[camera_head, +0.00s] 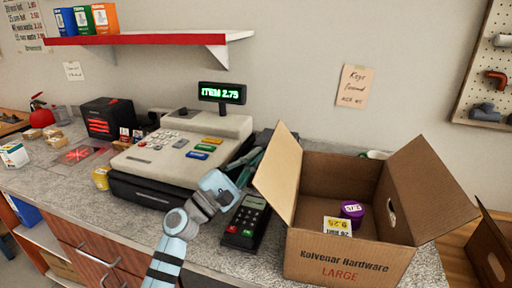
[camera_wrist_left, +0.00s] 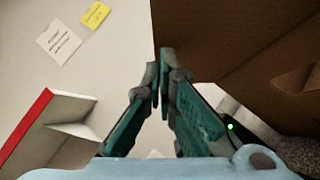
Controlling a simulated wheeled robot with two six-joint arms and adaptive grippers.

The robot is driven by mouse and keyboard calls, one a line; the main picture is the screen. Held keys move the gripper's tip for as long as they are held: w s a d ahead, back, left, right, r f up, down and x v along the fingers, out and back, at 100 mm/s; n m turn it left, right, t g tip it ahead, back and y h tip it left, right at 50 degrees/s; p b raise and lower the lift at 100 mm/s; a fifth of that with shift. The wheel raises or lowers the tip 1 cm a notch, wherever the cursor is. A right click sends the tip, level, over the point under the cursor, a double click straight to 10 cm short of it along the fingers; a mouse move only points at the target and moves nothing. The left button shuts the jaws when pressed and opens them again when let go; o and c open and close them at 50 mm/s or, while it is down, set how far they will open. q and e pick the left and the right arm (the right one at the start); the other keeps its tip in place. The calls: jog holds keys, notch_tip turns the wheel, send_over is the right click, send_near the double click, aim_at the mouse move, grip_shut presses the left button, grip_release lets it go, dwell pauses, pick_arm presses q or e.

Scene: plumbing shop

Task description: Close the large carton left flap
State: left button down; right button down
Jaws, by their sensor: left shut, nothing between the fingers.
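The large carton (camera_head: 345,262), marked "Kolvenar Hardware LARGE", stands open on the counter. Its left flap (camera_head: 278,172) is raised and leans outward to the left. Its right flap (camera_head: 432,190) is raised and leans outward to the right. Inside are a purple can (camera_head: 352,212) and an item with a yellow and white label (camera_head: 338,226). My left gripper (camera_head: 258,150) is on the outer side of the left flap, partly hidden by it. In the left wrist view the fingers (camera_wrist_left: 163,62) are shut and empty, with brown cardboard (camera_wrist_left: 230,40) just to their right. Contact is unclear. My right gripper is not in view.
A card terminal (camera_head: 246,222) lies between my left arm and the carton. A cash register (camera_head: 185,150) with a display (camera_head: 222,93) stands left of the gripper. A red-edged shelf (camera_head: 150,38) hangs above. A smaller open carton (camera_head: 490,250) stands at the lower right.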

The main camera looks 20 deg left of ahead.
pick_arm(q)
jog(key=shift+d+r, duration=0.15)
jog(key=shift+d, duration=0.05)
dwell(0.3)
jog(key=shift+d+r+m+p, duration=0.15)
jog(key=shift+r+m+p, duration=0.1)
jog(key=shift+m+p, duration=0.25)
